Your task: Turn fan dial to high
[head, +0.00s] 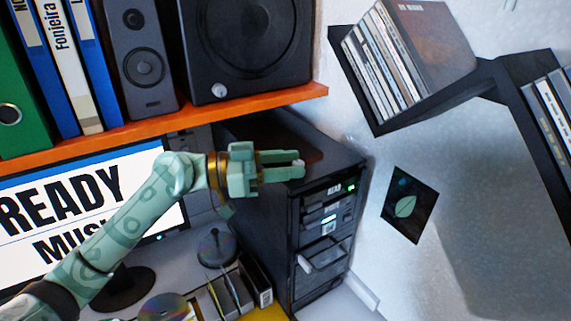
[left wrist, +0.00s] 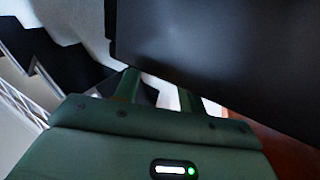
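The black computer tower (head: 255,195) stands in the corner, its front panel (head: 325,210) facing right with small green lights and white labels. I cannot make out a fan dial on it; it may be too small or hidden. My left gripper (head: 290,165) is in front of the tower's upper part in the head view, its fingers pointing right towards the top front edge. In the left wrist view its two fingers (left wrist: 158,92) stand apart with nothing seen between them. A large dark panel (left wrist: 230,55) fills the upper right there. My right gripper is not in view.
An orange shelf (head: 235,107) with speakers (head: 250,40) and binders (head: 65,70) runs above the arm. A monitor (head: 60,205) is behind my left arm. A disc spindle (head: 217,248) and disc cases (head: 225,292) stand below. Wall racks (head: 376,128) hang at the right.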

